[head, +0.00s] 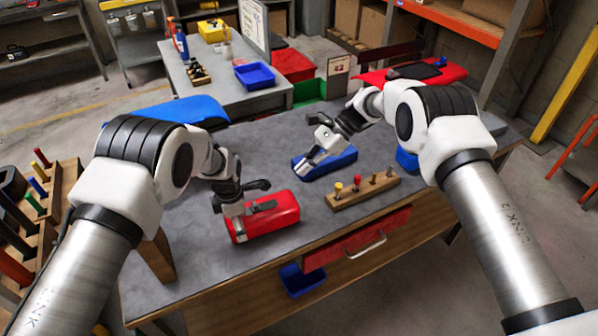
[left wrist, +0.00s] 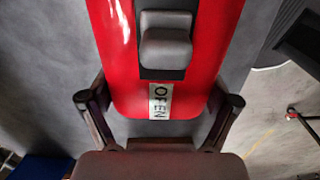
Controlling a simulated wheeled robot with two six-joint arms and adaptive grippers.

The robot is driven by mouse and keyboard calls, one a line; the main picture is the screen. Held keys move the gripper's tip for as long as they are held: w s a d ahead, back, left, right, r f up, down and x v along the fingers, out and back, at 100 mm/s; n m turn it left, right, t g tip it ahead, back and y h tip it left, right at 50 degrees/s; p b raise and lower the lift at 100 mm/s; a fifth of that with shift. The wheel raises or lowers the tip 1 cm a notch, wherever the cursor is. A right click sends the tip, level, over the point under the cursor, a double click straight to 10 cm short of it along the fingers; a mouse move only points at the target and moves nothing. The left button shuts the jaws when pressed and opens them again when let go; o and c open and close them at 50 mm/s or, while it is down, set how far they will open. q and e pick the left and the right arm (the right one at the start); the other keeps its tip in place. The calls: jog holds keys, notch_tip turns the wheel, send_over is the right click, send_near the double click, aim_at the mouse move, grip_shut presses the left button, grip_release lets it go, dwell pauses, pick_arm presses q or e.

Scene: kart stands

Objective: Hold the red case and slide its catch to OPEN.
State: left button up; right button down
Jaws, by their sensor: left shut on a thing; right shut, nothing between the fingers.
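The red case (head: 280,219) lies on the grey workbench at the front left, a dark slide plate on its top. My left gripper (head: 232,208) is shut on its left end. In the left wrist view the fingers flank the end of the red case (left wrist: 118,60). A grey catch (left wrist: 165,47) sits on the dark plate, and a white label reading OPEN (left wrist: 160,101) lies between the plate and the gripped end. A short strip of plate shows between catch and label. My right gripper (head: 304,167) is shut and empty, by the blue case, away from the red case.
A blue case (head: 335,164) lies on the bench (head: 262,160) behind the red one. A wooden peg block (head: 364,191) with several pegs stands at the bench's front right. A red drawer (head: 357,239) is below the front edge. Bare bench separates red case and peg block.

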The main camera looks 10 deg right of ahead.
pick_arm(q)
jog(key=o, duration=1.2)
jog(key=shift+f, duration=0.1)
jog(key=shift+c, duration=0.2)
jog(key=shift+a, duration=0.1)
